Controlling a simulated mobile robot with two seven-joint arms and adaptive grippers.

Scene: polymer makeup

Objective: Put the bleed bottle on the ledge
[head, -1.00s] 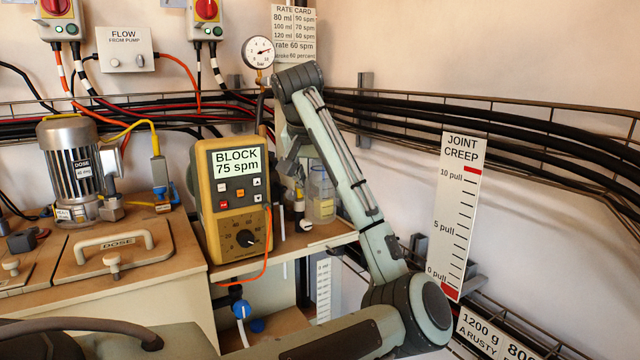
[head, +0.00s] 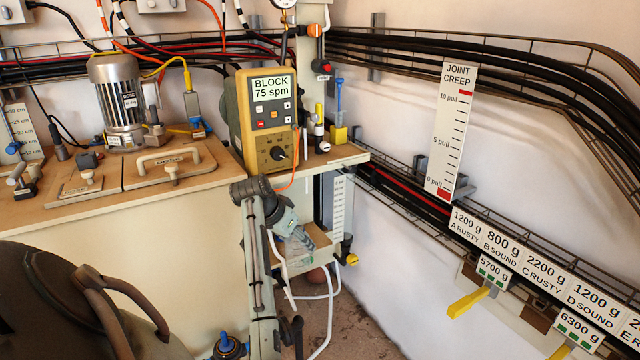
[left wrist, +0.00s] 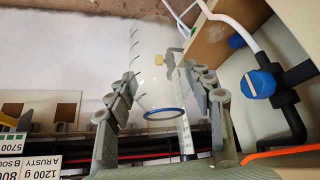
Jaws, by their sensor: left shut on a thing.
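The bleed bottle (left wrist: 152,85) is a clear cylinder with dark graduation marks and a blue rim, in the left wrist view. My left gripper (left wrist: 165,85) is shut on it, one finger on each side. In the head view my left gripper (head: 302,238) is low, below the upper shelf and in front of a small wooden ledge (head: 322,262). The clear bottle is hard to make out there. I cannot tell whether it touches the ledge. My right gripper is not in view.
The yellow controller (head: 268,125) and a yellow block with a blue handle (head: 338,133) stand on the upper shelf (head: 345,157). White hoses (head: 330,310) hang below. A blue-capped valve (left wrist: 258,84) is right of the gripper. Cables run along the wall.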

